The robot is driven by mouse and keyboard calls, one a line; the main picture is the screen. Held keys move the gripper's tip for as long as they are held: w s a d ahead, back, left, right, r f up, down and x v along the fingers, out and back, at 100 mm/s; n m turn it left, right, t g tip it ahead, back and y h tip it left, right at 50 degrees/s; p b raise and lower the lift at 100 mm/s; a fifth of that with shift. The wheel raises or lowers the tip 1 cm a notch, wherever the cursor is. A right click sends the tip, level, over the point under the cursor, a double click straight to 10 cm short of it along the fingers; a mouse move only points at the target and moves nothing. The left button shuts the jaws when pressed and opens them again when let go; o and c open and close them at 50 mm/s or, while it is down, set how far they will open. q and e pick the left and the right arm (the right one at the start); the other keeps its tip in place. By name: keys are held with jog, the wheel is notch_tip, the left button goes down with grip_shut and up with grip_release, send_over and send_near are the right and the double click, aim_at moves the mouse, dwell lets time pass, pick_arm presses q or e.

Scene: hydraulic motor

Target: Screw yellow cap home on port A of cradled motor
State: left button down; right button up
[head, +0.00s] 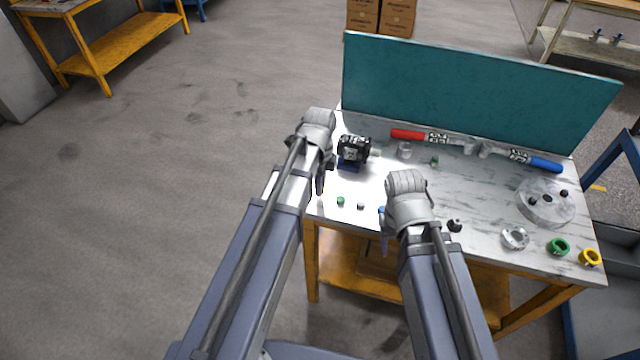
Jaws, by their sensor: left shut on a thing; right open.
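The black motor (354,148) with a light shaft end rests in a blue cradle (348,167) at the left of the table. My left gripper (320,188) points down just left of the motor. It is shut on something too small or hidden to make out. My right gripper (385,245) is open near the table's front edge, to the right of and in front of the motor. I cannot make out a small yellow cap or port A. A yellow ring-shaped part (590,257) lies at the front right corner.
A small green cap (340,201) and a dark cap (361,206) lie between my grippers. A green ring (558,246), a metal ring (515,238) and a round grey plate (546,201) are at right. Red-handled (408,134) and blue-handled (545,165) tools lie before the teal panel (470,95).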

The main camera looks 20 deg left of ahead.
pick_arm(q)
jog(key=shift+r+p, duration=1.55)
jog(key=shift+r, duration=0.25)
pick_arm(e)
notch_tip(320, 180, up, 3)
jog(key=shift+r, duration=0.2)
